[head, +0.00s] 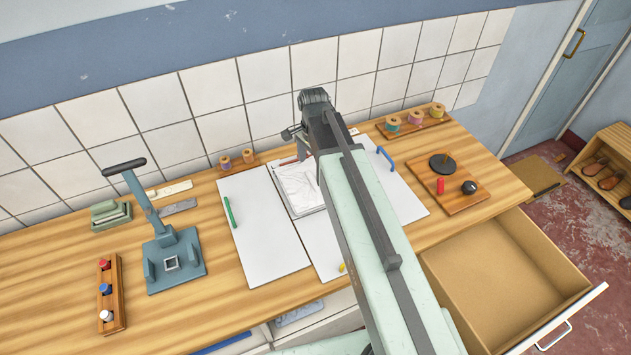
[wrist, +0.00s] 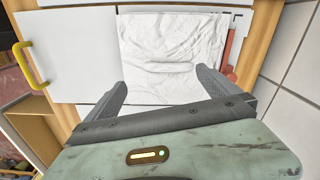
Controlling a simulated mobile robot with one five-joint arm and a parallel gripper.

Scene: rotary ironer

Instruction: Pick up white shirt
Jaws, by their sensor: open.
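The white shirt (head: 297,187) lies folded and wrinkled on a pale panel on the wooden counter in the head view, partly hidden by my arm. In the wrist view the shirt (wrist: 158,40) lies spread flat beyond my fingertips, with a raised fold across its middle. My gripper (wrist: 162,78) is open and empty, its two dark fingers on either side of the shirt's near part. I cannot tell how high the fingers are above the cloth. In the head view my arm hides most of the gripper.
White panels with a green handle (head: 230,212) and a blue handle (head: 387,157) flank the shirt. A blue-grey press (head: 175,262) stands left. A wooden board (head: 462,200) lies right. An open drawer (head: 505,280) juts out at the front right. The tiled wall (head: 210,85) is behind.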

